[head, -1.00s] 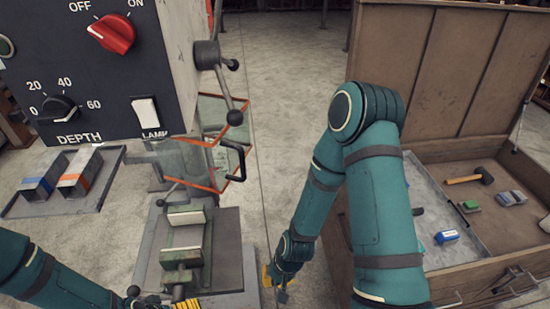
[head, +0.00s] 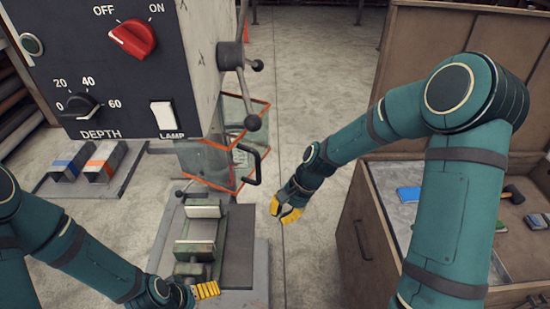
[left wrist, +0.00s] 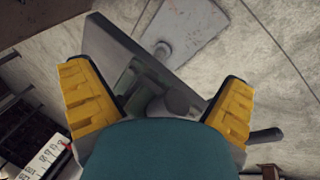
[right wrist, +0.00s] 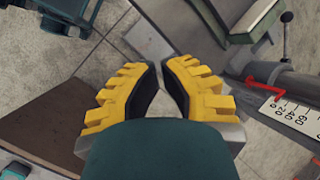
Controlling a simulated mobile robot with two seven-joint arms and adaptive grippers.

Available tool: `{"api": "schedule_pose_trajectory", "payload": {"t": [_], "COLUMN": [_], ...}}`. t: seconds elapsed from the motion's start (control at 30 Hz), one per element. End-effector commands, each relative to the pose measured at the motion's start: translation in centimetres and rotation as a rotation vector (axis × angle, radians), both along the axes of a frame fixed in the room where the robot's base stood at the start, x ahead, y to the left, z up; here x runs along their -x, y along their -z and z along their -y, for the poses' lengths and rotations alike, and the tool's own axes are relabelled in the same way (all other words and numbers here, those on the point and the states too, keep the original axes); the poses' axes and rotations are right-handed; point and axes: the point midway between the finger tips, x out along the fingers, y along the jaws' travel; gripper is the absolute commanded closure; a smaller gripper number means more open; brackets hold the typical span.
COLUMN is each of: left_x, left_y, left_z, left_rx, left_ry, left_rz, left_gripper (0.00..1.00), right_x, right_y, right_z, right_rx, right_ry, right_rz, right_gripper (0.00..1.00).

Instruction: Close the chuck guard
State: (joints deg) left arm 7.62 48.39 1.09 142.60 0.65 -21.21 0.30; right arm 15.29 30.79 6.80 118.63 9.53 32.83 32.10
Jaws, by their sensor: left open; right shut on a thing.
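The chuck guard (head: 222,160), a clear box with orange edges, hangs below the drill head in the head view. Its black handle (head: 252,170) sticks out on the right side. I cannot tell how far the guard is swung. My right gripper (head: 285,212) is to the right of and below the handle, apart from it. In the right wrist view its fingers (right wrist: 162,72) are drawn close with a narrow gap; I see no thing between them. My left gripper (head: 200,300) is low in front of the vise; its fingers (left wrist: 160,85) are wide apart and empty.
The drill head's panel (head: 115,65) fills the upper left, with a lever hub (head: 231,56) at its side. The vise (head: 200,235) stands below the guard. A wooden chest (head: 352,235) is at the right, behind my right arm. Floor is clear between.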

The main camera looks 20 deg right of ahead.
Motion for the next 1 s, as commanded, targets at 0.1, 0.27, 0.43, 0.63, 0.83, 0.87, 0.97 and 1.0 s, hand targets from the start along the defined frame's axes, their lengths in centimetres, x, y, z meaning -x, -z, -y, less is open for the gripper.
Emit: {"api": "schedule_pose_trajectory", "payload": {"t": [0.1,0.27,0.43,0.63,0.83,0.87,0.97,1.0], "left_x": [-0.1,-0.2,-0.3,-0.3,-0.3,-0.3,-0.3,-0.3], "left_y": [-0.9,-1.8,-2.3,-2.5,-2.1,-2.0,-1.6,-1.4], "left_z": [0.0,-0.1,-0.1,-0.1,-0.1,-0.1,-0.1,-0.1], "left_rx": [0.001,0.001,0.001,0.001,0.000,0.000,-0.001,-0.001], "left_ry": [-0.002,-0.004,-0.005,-0.006,-0.006,-0.006,-0.006,-0.006], "left_rz": [0.003,0.005,0.008,0.009,0.008,0.008,0.007,0.007], "left_gripper": [0.00,0.00,0.00,0.00,0.00,0.00,0.00,0.00], "right_x": [-1.8,-1.8,-0.3,1.0,1.5,1.6,1.9,2.1], "right_y": [-7.3,-17.2,-25.4,-29.3,-28.2,-27.8,-26.5,-25.9], "right_z": [2.3,4.9,6.8,7.6,6.4,6.1,4.8,4.3], "right_rx": [-0.067,-0.149,-0.199,-0.214,-0.215,-0.214,-0.214,-0.214], "right_ry": [0.126,0.246,0.313,0.334,0.333,0.332,0.332,0.332], "right_rz": [-0.100,-0.249,-0.373,-0.441,-0.450,-0.450,-0.450,-0.450], "right_gripper": [1.00,1.00,1.00,1.00,1.00,1.00,1.00,1.00]}}
